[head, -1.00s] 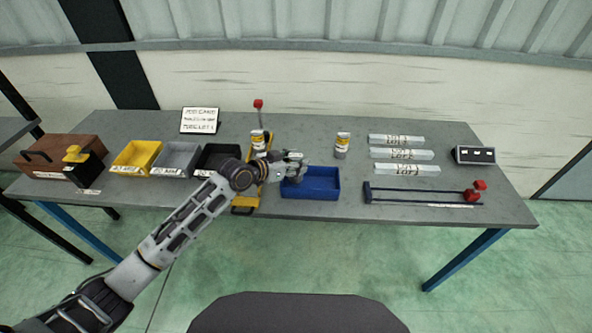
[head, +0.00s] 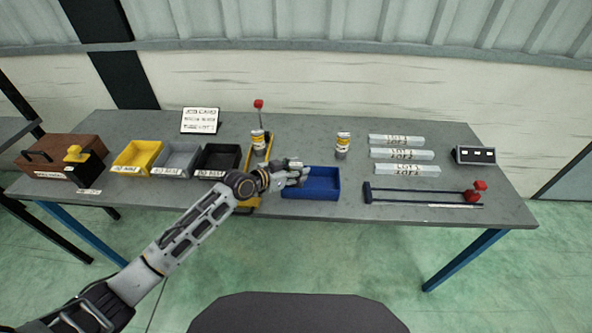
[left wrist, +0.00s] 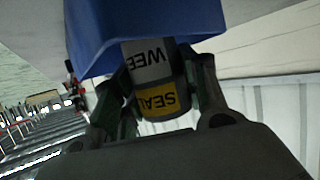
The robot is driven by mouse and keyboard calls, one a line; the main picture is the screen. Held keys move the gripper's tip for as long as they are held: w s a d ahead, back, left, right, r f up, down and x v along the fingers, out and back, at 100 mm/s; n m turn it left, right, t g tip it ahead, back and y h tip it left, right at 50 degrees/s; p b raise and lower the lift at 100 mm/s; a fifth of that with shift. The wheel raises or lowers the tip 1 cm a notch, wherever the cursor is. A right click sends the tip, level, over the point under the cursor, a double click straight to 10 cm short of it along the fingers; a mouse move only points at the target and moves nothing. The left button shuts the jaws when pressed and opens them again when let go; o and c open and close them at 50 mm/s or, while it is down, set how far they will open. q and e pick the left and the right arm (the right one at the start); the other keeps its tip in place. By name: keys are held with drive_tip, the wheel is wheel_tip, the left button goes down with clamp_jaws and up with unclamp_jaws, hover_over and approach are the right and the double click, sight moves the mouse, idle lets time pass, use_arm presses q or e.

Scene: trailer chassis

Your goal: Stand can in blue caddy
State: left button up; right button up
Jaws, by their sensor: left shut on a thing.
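The blue caddy (head: 318,183) is an open box near the table's front edge in the head view. It also shows at the top of the left wrist view (left wrist: 140,18). My left gripper (head: 296,173) is at the caddy's left end. In the left wrist view its fingers are shut around a can (left wrist: 155,80) with a white and yellow label. The can's far end meets the blue caddy there; I cannot tell whether it is inside the rim. In the head view the gripper hides most of this can. My right gripper is not in view.
Two similar cans stand upright, one behind my gripper (head: 258,141), one behind the caddy (head: 342,145). Yellow (head: 136,155), grey (head: 176,158) and black (head: 217,160) bins are to the left. Clear labelled strips (head: 405,155) and a dark rail fixture (head: 420,194) are to the right.

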use_arm(q)
drive_tip(key=shift+f, duration=0.1)
drive_tip(key=o, duration=1.2)
drive_tip(key=shift+a+r, duration=0.15)
drive_tip(key=shift+r, duration=0.05)
drive_tip(key=shift+s+a+r, duration=0.2)
drive_tip(key=shift+s+a, duration=0.2)
drive_tip(key=v, duration=0.5)
drive_tip(key=shift+s+a+r, duration=0.1)
drive_tip(key=shift+s+a, duration=0.15)
drive_tip(key=shift+b+v, duration=0.4)
drive_tip(key=shift+v, duration=2)
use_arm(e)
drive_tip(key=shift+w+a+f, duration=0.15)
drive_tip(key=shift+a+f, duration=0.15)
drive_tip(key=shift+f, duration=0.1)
